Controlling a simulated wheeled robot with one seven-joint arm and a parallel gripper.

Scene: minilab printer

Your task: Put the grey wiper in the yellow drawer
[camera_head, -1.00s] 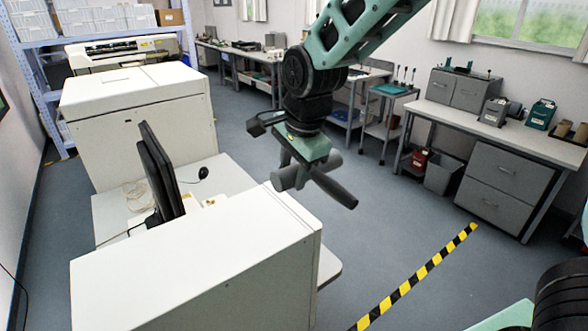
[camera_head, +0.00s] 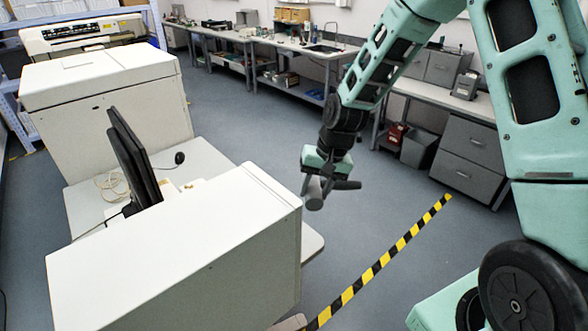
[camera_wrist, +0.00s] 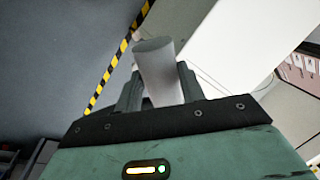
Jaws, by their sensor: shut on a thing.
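My gripper (camera_head: 322,178) hangs over the grey floor, just right of the near white machine in the head view. In the wrist view, a pale grey round-ended part of the wiper (camera_wrist: 158,72) stands between the two fingers. The rest of the wiper is hidden by the hand there. No yellow drawer is in view.
The near white machine (camera_head: 170,240) and a dark monitor (camera_head: 132,160) fill the left. A yellow-black floor stripe (camera_head: 385,258) runs at right. A grey drawer cabinet (camera_head: 468,160) stands under the right bench. Open floor (camera_head: 240,120) lies behind my gripper.

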